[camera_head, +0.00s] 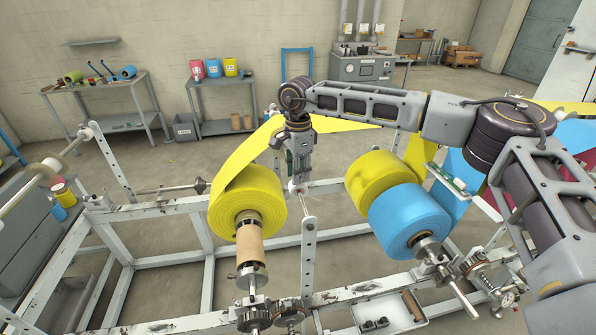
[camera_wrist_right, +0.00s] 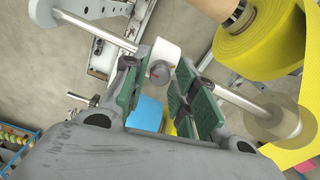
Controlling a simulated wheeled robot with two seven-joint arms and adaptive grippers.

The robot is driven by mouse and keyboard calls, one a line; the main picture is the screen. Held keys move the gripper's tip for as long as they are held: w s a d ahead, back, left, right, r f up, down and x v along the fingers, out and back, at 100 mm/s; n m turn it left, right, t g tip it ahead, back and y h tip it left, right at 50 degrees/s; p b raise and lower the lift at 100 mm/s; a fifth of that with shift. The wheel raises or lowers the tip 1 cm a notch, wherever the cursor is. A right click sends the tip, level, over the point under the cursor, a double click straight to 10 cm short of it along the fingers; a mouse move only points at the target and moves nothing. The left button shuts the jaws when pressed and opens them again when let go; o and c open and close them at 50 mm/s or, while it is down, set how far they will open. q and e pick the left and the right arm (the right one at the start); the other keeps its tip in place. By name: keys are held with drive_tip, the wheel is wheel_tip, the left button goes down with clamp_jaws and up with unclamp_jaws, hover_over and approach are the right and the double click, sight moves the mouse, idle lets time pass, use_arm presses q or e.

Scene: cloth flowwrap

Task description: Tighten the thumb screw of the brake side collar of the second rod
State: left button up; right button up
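My right gripper (camera_head: 300,165) points down between the yellow roll with the brown core and the blue roll. In the right wrist view, my right gripper (camera_wrist_right: 158,88) has its green-padded fingers apart. A round grey thumb screw (camera_wrist_right: 159,72) shows in the gap between them, in front of a white collar (camera_wrist_right: 166,52). I cannot tell whether a finger touches the screw. A steel rod (camera_wrist_right: 245,103) runs past the fingers; its middle is hidden behind them. In the head view the gripper mostly hides the collar and screw. My left gripper is not in view.
The yellow roll (camera_head: 225,215), the blue roll (camera_head: 395,220) and a second yellow roll (camera_head: 370,172) flank the gripper. A perforated white post (camera_head: 308,260) stands below it. The white frame (camera_head: 265,260) spans the floor. A tray (camera_head: 410,312) with small parts is in front.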

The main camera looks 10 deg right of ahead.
clamp_jaws()
